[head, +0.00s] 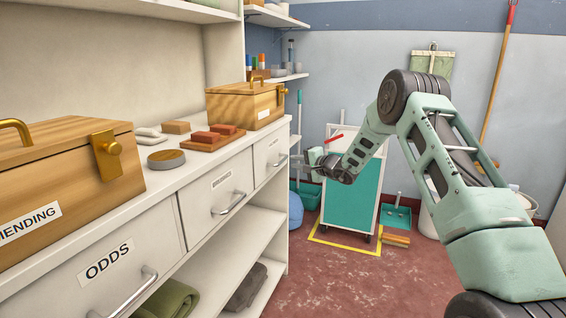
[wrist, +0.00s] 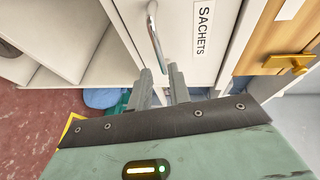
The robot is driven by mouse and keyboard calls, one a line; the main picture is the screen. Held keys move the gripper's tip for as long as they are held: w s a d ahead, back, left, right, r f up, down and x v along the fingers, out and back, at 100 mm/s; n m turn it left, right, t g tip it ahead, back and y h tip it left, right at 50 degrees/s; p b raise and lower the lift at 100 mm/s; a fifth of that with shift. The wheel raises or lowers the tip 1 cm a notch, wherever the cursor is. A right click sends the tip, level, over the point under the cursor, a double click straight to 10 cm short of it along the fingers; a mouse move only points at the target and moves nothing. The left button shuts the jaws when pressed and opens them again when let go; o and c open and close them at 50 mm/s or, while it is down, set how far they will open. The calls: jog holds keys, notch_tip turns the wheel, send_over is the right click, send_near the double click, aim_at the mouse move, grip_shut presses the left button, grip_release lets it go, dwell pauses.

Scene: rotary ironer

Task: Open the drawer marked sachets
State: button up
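The drawer marked SACHETS (wrist: 190,52) is in the wrist view, white with a black-lettered label and a curved metal handle (wrist: 153,32). It looks closed. In the head view it appears to be the far drawer (head: 265,160) of the row, its label too small to read there. My gripper (wrist: 160,80) has its two fingers apart, with a gap between them. The near end of the handle shows in line with this gap; I cannot tell whether the fingers reach around it. In the head view my gripper (head: 303,167) is just right of that drawer's front.
The ODDS drawer (head: 95,277) and a middle drawer (head: 218,200) are shut, with open shelves below. Wooden boxes (head: 245,105) stand on the counter. A white and teal cart (head: 352,190) stands behind my gripper. Red floor is clear in front.

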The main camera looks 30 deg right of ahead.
aim_at(284, 160)
jog(key=x, duration=0.7)
jog(key=shift+w+a, duration=0.1)
jog(key=shift+w, duration=0.1)
grip_shut()
